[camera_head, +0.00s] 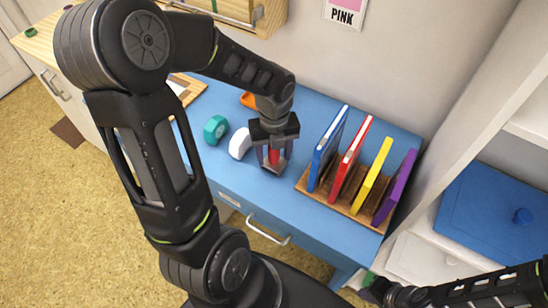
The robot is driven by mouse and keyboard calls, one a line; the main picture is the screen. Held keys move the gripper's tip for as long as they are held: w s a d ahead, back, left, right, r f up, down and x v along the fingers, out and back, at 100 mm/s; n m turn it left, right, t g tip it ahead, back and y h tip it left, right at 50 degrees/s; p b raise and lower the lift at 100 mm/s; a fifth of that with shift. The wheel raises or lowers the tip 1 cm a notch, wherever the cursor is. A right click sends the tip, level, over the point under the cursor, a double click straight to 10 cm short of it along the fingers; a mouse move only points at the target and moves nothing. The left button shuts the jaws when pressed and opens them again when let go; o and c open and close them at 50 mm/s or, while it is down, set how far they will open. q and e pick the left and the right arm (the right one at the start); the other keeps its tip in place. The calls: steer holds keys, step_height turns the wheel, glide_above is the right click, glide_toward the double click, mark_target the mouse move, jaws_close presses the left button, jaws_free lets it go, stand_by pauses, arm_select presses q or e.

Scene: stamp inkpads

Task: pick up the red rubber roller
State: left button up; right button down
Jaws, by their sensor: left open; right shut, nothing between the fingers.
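A small red object, which looks like the red rubber roller (274,155), is on the blue desk (230,177) left of the wooden rack. My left gripper (273,160) points down over it with its fingers open on either side of it. The gripper body hides the upper part of the red object, and I cannot tell whether the fingers touch it. My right gripper (368,288) is low at the bottom right, shut and empty, away from the desk top.
A wooden rack (343,207) holds upright blue, red, yellow and purple panels close to the right of my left gripper. A white object (240,143), a teal object (215,129) and an orange object (248,99) lie to its left. A drawer handle (267,231) juts from the desk front.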

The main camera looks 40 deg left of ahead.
arm_select(q)
jaws_close()
stand_by(0.5)
